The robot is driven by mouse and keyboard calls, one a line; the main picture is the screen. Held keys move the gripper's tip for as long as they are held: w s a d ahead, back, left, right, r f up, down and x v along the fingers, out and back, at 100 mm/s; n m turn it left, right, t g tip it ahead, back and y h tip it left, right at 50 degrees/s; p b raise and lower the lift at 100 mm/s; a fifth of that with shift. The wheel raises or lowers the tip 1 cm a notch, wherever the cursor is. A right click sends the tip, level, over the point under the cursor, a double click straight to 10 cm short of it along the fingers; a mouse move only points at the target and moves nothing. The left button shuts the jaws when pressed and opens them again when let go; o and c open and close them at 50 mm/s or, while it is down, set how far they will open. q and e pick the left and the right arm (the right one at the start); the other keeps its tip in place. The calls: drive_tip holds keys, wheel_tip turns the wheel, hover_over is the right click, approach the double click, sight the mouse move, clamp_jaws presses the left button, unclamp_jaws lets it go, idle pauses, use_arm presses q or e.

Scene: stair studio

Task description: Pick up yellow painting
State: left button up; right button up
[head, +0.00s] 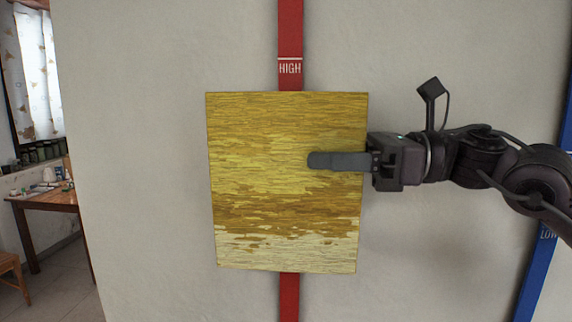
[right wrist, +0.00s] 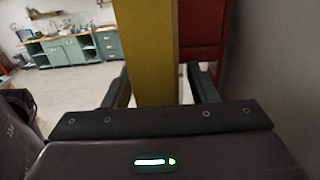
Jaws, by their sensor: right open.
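The yellow painting (head: 270,180), a canvas with streaks of gold, brown and pale cream, is against the wall over a red stripe, nearly upright. My right gripper (head: 318,160) comes in from the right at its right edge. One finger lies across the painting's front; the other is hidden behind it in the head view. In the right wrist view the painting's yellow side (right wrist: 146,50) stands between the two open fingers of the right gripper (right wrist: 163,85), nearer the left finger, with a gap to the right one. My left gripper is not in view.
The red stripe (head: 290,30) marked "HIGH" runs up the pale wall (head: 140,120). A blue stripe (head: 535,265) marked "LOW" is at the right. A wooden table (head: 45,200) and a curtained window are at far left. Green cabinets (right wrist: 75,50) stand far off in the wrist view.

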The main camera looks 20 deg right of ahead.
drive_tip(key=shift+w+a, duration=0.1)
drive_tip(key=shift+a, duration=0.2)
drive_tip(key=shift+c, duration=0.4)
clamp_jaws()
drive_tip(key=shift+r, duration=0.15)
